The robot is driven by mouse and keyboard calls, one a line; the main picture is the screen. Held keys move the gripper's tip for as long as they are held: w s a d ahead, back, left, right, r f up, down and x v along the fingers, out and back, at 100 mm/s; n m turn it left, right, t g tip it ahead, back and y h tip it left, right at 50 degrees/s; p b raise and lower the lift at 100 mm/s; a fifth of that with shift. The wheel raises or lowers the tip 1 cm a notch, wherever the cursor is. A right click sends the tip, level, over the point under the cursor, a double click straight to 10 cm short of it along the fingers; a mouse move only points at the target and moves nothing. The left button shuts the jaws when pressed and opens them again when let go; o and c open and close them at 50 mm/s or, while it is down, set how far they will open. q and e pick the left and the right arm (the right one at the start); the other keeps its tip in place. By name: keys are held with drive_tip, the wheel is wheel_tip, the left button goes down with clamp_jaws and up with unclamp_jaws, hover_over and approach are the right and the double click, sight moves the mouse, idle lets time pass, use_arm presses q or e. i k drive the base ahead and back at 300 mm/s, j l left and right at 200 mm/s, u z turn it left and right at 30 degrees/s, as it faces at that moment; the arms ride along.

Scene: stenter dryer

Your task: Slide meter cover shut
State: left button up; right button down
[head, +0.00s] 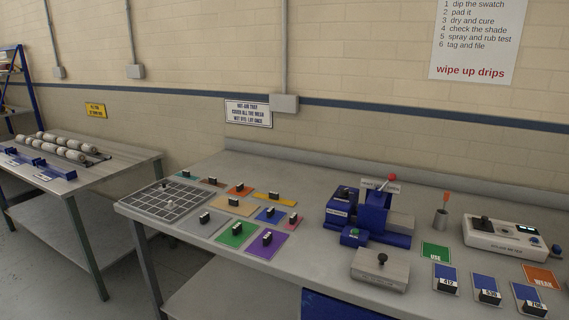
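The meter (508,241) is a white box with a printed front label, at the right of the grey bench. A black knob (484,221) stands on the left part of its top and seems to belong to the cover; the cover's outline is too small to make out. A dark panel with small light marks (524,230) shows on the right part of its top. I cannot tell how far the cover is open. Neither of my grippers is in view.
A cup with an orange-handled tool (440,217) stands left of the meter. In front lie a green USE card (435,251), an orange WEAK card (541,276) and several blue numbered cards. A blue press (370,220) and grey knobbed block (380,268) stand left.

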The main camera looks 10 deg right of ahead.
sight(484, 223)
drive_tip(key=z, duration=1.5)
